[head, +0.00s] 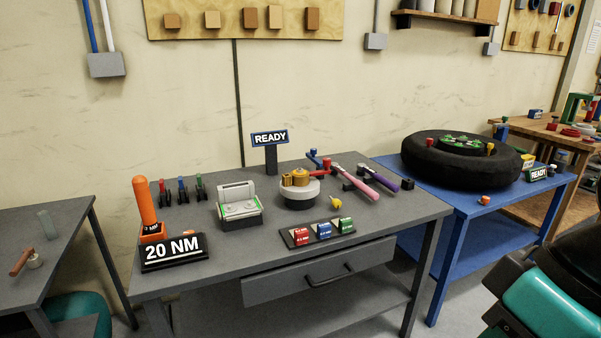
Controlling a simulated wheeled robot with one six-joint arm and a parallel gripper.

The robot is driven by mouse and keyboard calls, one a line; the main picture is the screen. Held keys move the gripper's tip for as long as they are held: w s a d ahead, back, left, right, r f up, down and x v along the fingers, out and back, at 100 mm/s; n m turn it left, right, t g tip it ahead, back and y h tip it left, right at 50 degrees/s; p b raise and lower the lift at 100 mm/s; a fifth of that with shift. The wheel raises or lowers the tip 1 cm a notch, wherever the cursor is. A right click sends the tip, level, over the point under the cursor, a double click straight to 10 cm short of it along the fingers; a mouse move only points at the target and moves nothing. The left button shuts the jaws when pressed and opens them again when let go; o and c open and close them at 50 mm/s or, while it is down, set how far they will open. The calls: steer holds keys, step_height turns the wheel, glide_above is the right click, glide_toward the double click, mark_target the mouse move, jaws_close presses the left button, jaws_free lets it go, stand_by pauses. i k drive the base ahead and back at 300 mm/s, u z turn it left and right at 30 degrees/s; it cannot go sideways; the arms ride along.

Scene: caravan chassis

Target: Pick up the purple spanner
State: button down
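A long tool with a purple handle (385,180), which looks like the purple spanner, lies on the right part of the grey workbench (390,214). A similar tool with a pink handle (360,188) lies close beside it on the left. Red and blue parts show around their far ends, but I cannot tell which part belongs to which tool. My gripper is not in view. A black and teal shape at the bottom right looks like part of my own arm.
A small black block (407,184) sits by the purple handle's right end. Left of the tools stand a round white base with brass parts (300,190) and a READY sign (270,138). A blue table with a black tyre (455,170) adjoins on the right.

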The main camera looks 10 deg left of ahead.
mark_target(362, 168)
steer(key=z, duration=0.7)
steer(key=i, duration=1.1)
steer(key=z, duration=0.6)
steer(key=i, duration=0.8)
steer(key=u, duration=0.6)
steer(key=i, duration=0.6)
steer(key=u, duration=1.1)
steer(key=i, duration=0.5)
steer(key=u, duration=0.55)
